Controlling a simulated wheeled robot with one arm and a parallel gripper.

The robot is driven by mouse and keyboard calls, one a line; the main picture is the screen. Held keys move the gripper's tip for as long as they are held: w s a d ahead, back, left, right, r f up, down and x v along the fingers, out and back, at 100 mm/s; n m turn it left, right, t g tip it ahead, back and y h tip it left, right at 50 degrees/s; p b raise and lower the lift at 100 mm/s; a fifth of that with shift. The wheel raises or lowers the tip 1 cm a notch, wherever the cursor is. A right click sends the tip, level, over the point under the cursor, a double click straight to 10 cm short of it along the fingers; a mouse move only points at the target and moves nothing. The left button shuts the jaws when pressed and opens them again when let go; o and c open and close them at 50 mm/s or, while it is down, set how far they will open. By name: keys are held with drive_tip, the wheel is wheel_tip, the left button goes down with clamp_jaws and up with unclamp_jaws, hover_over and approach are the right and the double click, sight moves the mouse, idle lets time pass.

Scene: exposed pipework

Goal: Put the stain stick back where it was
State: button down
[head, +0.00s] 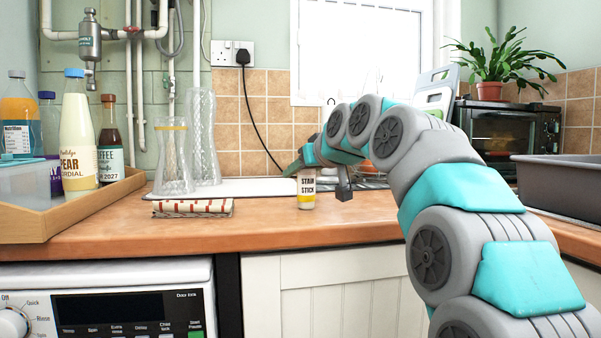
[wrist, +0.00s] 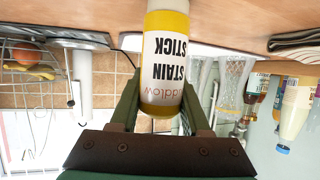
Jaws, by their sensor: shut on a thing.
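The stain stick (head: 307,190) is a small white and yellow container with dark lettering. It is upright near the middle of the wooden worktop (head: 270,236), to the right of a folded striped cloth. My gripper (head: 304,172) reaches it from behind and above and is shut on its upper part. In the wrist view, which is upside down, the stain stick (wrist: 165,62) sits between the two green fingers of my gripper (wrist: 160,95). Its base is at or just above the worktop; I cannot tell whether it touches.
The striped cloth (head: 193,208) and tall glass vases (head: 173,158) stand left of the stick. A wooden tray (head: 90,212) with bottles is farther left. A grey basin (head: 570,183) and a toaster oven (head: 505,128) are at right. The worktop in front of the stick is clear.

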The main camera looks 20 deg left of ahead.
drive_tip(key=shift+c, duration=1.8)
unclamp_jaws()
drive_tip(key=shift+r, duration=0.1)
drive_tip(key=v, duration=1.2)
drive_tip(key=shift+d, duration=0.1)
